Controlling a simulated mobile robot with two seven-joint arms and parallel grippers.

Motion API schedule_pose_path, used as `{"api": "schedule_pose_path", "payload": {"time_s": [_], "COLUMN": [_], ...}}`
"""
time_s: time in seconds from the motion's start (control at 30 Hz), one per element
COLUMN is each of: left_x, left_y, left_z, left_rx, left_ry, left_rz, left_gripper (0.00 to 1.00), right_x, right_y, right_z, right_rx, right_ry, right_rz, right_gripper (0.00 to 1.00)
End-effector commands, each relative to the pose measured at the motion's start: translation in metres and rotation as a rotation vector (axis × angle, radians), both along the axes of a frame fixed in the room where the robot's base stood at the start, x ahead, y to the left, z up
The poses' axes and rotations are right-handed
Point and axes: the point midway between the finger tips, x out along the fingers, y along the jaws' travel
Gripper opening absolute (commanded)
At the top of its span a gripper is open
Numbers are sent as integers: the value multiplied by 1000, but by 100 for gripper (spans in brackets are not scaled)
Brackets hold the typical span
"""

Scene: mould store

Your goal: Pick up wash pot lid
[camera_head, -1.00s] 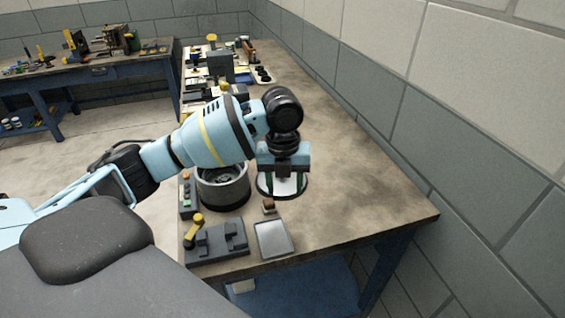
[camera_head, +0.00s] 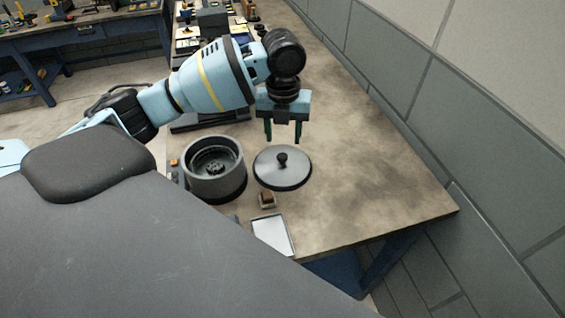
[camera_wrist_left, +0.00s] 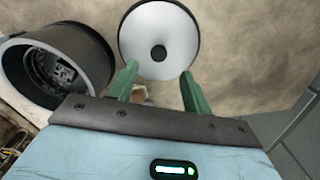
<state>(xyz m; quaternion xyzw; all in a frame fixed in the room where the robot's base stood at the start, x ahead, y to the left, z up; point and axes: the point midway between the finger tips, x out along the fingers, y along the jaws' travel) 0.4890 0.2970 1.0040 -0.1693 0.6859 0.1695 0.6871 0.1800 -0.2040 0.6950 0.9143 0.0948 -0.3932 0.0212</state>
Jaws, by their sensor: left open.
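The wash pot lid (camera_head: 275,171) is a round grey disc with a dark rim and a black knob in its middle. It lies flat on the bench, just right of the wash pot (camera_head: 243,168). The pot is a grey cylinder with an open top. My left gripper (camera_head: 284,138) is open and empty, its green fingers behind the lid and apart from it. In the left wrist view the lid (camera_wrist_left: 178,38) lies beyond the fingertips of the gripper (camera_wrist_left: 160,72), with the knob near their middle. The pot (camera_wrist_left: 90,52) is at the left there. My right gripper is not seen.
A small brown-topped block (camera_head: 267,200) and a pale tray (camera_head: 271,235) sit in front of the lid. The bench (camera_head: 370,175) is clear to the right, up to the grey block wall. More tools stand at the bench's far end.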

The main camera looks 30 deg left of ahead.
Motion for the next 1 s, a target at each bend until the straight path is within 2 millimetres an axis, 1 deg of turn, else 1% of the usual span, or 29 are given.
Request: {"api": "schedule_pose_path", "payload": {"time_s": [0.03, 0.1, 0.23, 0.33, 0.53, 0.63, 0.73, 0.93, 0.97, 1.0], "left_x": [-1, -1, 0, -1, -3, -3, -2, -2, -2, -2], "left_y": [0, 0, 0, 1, 2, 1, 1, 1, 1, 1], "left_z": [-7, -12, -14, -21, -49, -60, -64, -64, -64, -64], "left_rx": [1, 0, 0, 1, 1, 1, 1, 0, 0, 0], "left_ry": [4, 4, 1, 3, 3, 2, 0, -1, -1, -1], "left_rz": [0, 0, 0, 1, 1, 0, -1, 0, 0, 0], "left_gripper": [49, 49, 49, 49, 49, 49, 49, 49, 48, 43], "right_x": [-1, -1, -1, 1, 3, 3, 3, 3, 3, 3], "right_y": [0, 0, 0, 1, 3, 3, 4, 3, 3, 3], "right_z": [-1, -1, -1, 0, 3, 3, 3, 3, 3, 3], "right_rx": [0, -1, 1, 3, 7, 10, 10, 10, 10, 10], "right_ry": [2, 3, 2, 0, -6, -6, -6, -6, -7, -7], "right_rz": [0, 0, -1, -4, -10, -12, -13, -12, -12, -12], "right_gripper": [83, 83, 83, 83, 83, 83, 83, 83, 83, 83]}}
